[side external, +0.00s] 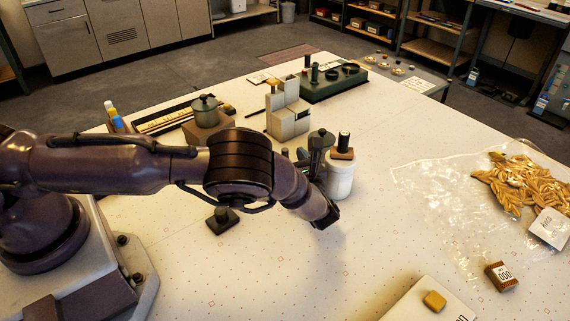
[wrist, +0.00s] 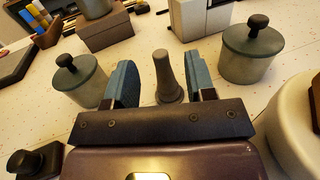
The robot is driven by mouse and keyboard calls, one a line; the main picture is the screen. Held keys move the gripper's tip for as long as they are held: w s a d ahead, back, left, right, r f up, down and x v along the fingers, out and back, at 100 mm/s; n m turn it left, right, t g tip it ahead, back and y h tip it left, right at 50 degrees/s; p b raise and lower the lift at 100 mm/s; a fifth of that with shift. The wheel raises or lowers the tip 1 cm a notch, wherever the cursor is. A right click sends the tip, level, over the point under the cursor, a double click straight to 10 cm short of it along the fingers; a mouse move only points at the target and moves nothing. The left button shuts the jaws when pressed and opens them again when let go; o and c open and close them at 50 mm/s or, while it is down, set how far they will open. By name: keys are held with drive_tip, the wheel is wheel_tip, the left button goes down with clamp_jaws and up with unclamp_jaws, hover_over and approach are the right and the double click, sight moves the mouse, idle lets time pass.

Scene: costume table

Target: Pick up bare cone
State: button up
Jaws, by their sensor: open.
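The bare cone (wrist: 168,82) is a slim grey-brown upright piece with a rounded top and a flared base. In the wrist view it stands on the table between the two blue finger pads of my open gripper (wrist: 161,72), with a gap visible on each side. I cannot tell whether the pads reach around it or are still short of it. In the side view my arm hides most of this spot, and the cone cannot be made out with certainty.
Lidded pots stand close on the left (wrist: 78,80) and right (wrist: 251,50) of my fingers. A white jar (side external: 341,178) is close to my wrist. A black-knobbed stamp (side external: 222,219) stands nearer the front. Pale blocks (side external: 288,118) stand behind. The front middle table is clear.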

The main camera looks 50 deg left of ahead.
sight(287, 152)
drive_tip(key=x, duration=0.3)
drive_tip(key=shift+w+a, duration=0.15)
drive_tip(key=shift+a, duration=0.15)
clamp_jaws()
